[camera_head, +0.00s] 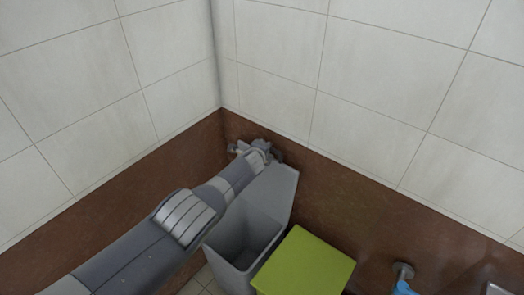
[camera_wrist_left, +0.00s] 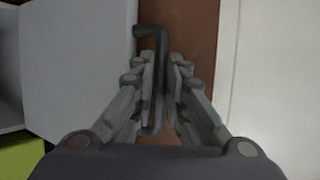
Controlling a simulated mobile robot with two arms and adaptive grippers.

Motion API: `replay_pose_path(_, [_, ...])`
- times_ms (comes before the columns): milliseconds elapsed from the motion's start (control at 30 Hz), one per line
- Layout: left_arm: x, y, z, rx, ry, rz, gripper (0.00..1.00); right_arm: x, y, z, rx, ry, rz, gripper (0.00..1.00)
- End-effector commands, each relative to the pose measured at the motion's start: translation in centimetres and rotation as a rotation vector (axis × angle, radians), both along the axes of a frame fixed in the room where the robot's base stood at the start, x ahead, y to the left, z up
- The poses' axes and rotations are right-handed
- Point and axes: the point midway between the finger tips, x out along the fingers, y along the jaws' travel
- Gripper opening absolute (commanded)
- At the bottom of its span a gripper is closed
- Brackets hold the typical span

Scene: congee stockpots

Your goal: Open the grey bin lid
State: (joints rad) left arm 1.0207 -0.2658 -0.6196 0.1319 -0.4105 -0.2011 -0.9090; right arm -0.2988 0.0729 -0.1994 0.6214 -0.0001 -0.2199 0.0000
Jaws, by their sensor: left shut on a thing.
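The grey bin (camera_head: 217,246) stands in the corner with its inside showing. Its grey lid (camera_head: 278,187) is raised, tilted up toward the brown wall behind. In the left wrist view the pale lid panel (camera_wrist_left: 78,62) fills the upper left. My left gripper (camera_head: 248,148) is at the lid's far upper edge, close to the wall corner. Its fingers (camera_wrist_left: 164,75) are closed around a dark bent handle (camera_wrist_left: 151,32) beside the lid panel. My right gripper is not in view.
A bin with a lime-green lid (camera_head: 305,263) stands right beside the grey bin, its lid flat. Brown lower walls (camera_head: 345,205) meet white tiles close behind. A blue item (camera_head: 403,288) hangs near a metal wall fixture (camera_head: 403,270) at lower right.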

Motion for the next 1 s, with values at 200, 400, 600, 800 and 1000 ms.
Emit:
replay_pose_path(200, [-0.72, 0.27, -1.85, 0.026, 0.048, 0.007, 0.00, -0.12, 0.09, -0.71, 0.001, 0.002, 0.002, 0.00])
replay_pose_path(400, [-0.75, 0.16, -1.79, 0.027, 0.053, 0.006, 0.00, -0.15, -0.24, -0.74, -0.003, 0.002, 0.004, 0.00])
replay_pose_path(600, [-0.74, 0.13, -1.76, 0.026, 0.053, 0.005, 0.00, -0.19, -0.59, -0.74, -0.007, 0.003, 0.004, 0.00])
replay_pose_path(800, [-0.73, 0.11, -1.74, 0.026, 0.053, 0.005, 0.33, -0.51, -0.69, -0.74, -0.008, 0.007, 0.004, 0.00])
replay_pose_path(1000, [-0.60, 0.08, -1.49, 0.024, 0.048, 0.004, 0.33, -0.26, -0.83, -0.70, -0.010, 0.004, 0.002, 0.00])
